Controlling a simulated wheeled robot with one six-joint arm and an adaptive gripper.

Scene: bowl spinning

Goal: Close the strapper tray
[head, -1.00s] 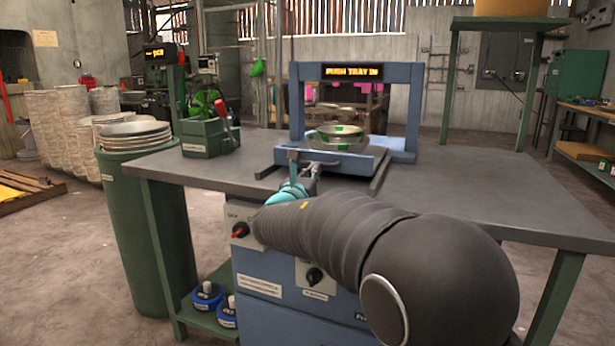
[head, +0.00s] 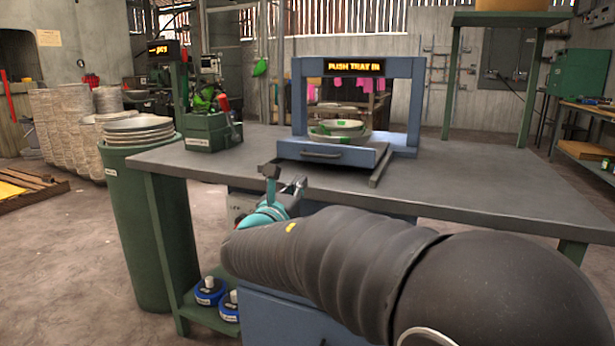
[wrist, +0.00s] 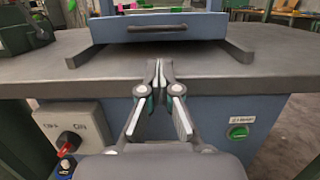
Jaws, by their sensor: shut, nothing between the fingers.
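The blue strapper tray (head: 328,153) lies on rails under the strapper's blue arch (head: 416,110). Its front face and dark handle (head: 320,156) protrude toward me. Stacked metal bowls (head: 340,132) with green patches sit on it. My gripper (head: 285,184) is shut and empty, near the table's front edge and left of the tray front. In the wrist view, my gripper (wrist: 158,66) points toward the tray front (wrist: 165,27), with a gap between them; the handle (wrist: 157,28) is above the fingertips. The rails extend on both sides there.
A lit sign (head: 353,67) reads "PUSH TRAY IN". A green tool box (head: 211,133) stands left on the grey table (head: 470,185). A green barrel with stacked bowls (head: 140,220) stands beside it. A switch panel (wrist: 72,130) is below the table edge. The table's right side is clear.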

